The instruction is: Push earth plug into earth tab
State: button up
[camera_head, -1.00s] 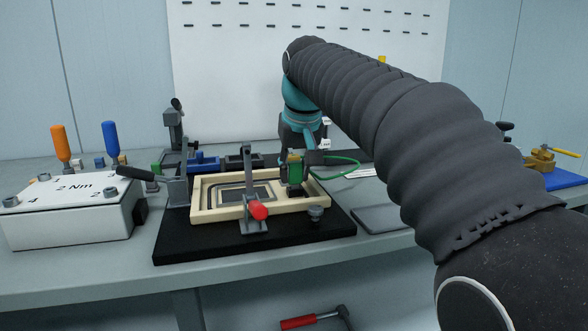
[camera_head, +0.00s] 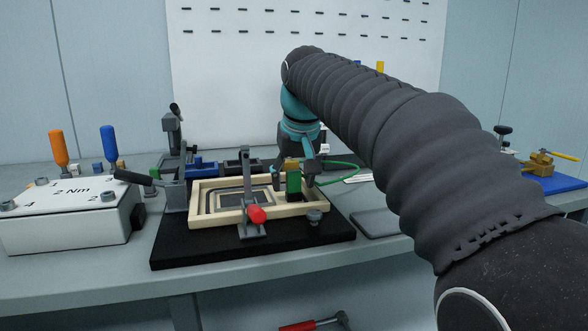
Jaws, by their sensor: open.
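The green block with a tan top (camera_head: 293,180), which looks like the earth plug, stands upright at the right end of the cream frame (camera_head: 203,218). A green lead (camera_head: 343,164) curves off to the right behind it. My gripper (camera_head: 293,174) points down over the block and is open, with its fingers spread to either side of it. I cannot tell whether a finger touches the block. The earth tab is not distinguishable; the block and gripper may hide it.
The frame sits on a black base plate (camera_head: 175,255). A red-tipped clamp (camera_head: 257,214) stands at its front and a black-handled clamp (camera_head: 135,177) at its left. A white 2 Nm box (camera_head: 65,235) is at left. A grey flat pad (camera_head: 378,223) lies at right.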

jog(key=v, duration=1.1)
jog(key=s+d+f+m, duration=0.1)
jog(key=s+d+f, duration=0.3)
jog(key=s+d, duration=0.2)
jog(key=s+d+f+m+p, duration=0.1)
jog(key=s+d+f, duration=0.3)
jog(key=s+f, duration=0.5)
jog(key=s+d+f+m+t+h, duration=0.1)
jog(key=s+d+f, duration=0.4)
jog(key=s+f, duration=0.4)
notch_tip(320, 180, down, 8)
jog(key=shift+r+p, duration=0.25)
jog(key=shift+p, duration=0.1)
jog(key=shift+s+d, duration=0.1)
jog(key=shift+d, duration=0.05)
jog(key=shift+c, duration=0.2)
